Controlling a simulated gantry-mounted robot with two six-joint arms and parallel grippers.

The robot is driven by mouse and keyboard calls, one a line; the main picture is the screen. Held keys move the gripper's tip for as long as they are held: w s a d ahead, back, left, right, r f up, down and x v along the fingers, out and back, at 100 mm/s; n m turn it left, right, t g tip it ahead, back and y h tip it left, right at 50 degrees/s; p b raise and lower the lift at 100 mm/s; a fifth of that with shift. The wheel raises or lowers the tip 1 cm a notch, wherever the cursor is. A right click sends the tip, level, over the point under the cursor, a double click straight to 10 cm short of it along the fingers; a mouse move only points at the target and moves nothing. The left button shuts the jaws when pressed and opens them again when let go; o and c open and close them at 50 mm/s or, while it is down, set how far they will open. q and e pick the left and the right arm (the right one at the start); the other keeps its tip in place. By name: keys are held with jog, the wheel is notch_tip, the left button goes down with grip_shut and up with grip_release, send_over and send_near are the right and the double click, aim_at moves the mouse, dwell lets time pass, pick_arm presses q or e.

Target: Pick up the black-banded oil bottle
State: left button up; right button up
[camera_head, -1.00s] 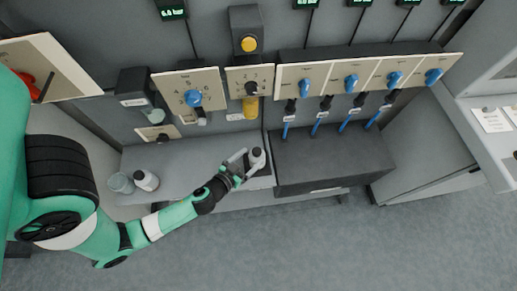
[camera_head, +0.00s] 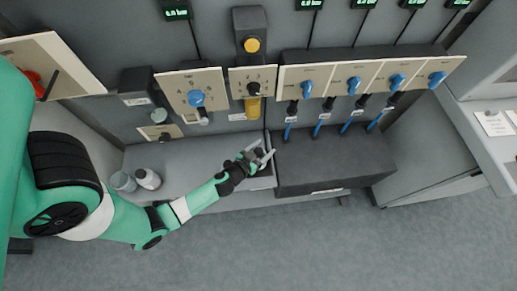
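My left gripper (camera_head: 266,150) is over the right end of the grey shelf, beside the dark box. Its two pale fingers are spread apart, with a small dark patch between them. I cannot tell if that patch is part of the gripper or a bottle top. No white bottle body shows at the gripper. A white bottle (camera_head: 148,179) with a dark top stands at the left end of the shelf. A black band on it is too small to make out. My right gripper is not in view.
A grey-blue jar (camera_head: 123,181) stands next to the white bottle. A dark box (camera_head: 330,165) is right of the gripper. Above hang panels with blue knobs (camera_head: 352,85), a yellow cylinder (camera_head: 253,106) and blue hoses. The middle of the shelf (camera_head: 190,160) is clear.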

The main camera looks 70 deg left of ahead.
pick_arm(q)
jog(key=shift+f, duration=0.15)
grip_shut()
